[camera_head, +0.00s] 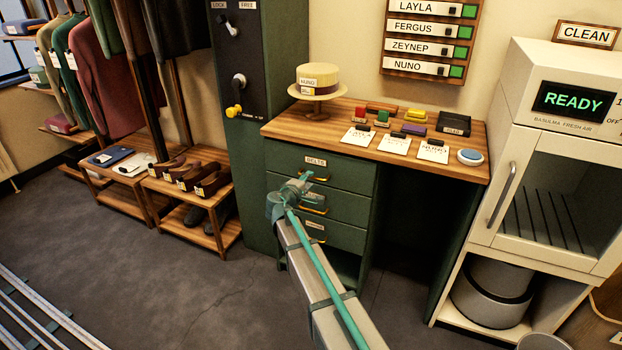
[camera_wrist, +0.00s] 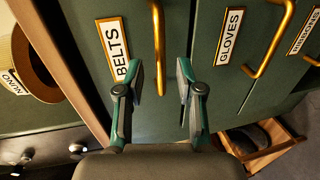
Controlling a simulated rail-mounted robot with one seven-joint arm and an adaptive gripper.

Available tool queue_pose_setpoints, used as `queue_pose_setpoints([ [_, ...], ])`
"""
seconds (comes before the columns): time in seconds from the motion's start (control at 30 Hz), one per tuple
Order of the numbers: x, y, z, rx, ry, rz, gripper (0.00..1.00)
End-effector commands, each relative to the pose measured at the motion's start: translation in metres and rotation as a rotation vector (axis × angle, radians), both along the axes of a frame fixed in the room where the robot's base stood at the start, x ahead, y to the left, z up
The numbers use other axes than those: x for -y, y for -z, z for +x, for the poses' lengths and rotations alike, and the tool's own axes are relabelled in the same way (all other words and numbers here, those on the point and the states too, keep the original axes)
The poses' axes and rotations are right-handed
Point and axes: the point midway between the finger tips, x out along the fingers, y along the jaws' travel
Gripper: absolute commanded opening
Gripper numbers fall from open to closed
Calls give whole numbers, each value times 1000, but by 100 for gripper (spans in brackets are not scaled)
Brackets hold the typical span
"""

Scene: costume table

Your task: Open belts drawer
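The belts drawer (camera_head: 342,170) is the top green drawer of the desk and looks shut. Its BELTS label (camera_wrist: 113,46) and brass handle (camera_wrist: 158,40) show in the wrist view. My gripper (camera_wrist: 160,68) is open, with one finger on each side of the handle's lower end in that picture. I see gaps between the handle and both fingers; whether the fingers reach past it in depth I cannot tell. In the head view my gripper (camera_head: 300,188) is in front of the top drawers and partly covers the belts handle.
The gloves drawer (camera_head: 345,205) is directly below, with its own brass handle (camera_wrist: 270,40). A third drawer (camera_head: 340,236) is under that. A straw hat (camera_head: 318,78) and several small items stand on the desktop (camera_head: 290,128). A cabinet marked READY (camera_head: 550,150) stands at the right.

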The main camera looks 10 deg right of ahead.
Motion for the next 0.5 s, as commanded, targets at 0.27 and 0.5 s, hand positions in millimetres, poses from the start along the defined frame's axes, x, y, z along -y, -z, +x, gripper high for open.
queue_pose_setpoints([
  [0.27, 18, 8, 28, -1, 0, 1, 37],
  [0.5, 22, 9, 32, -1, 0, 1, 37],
])
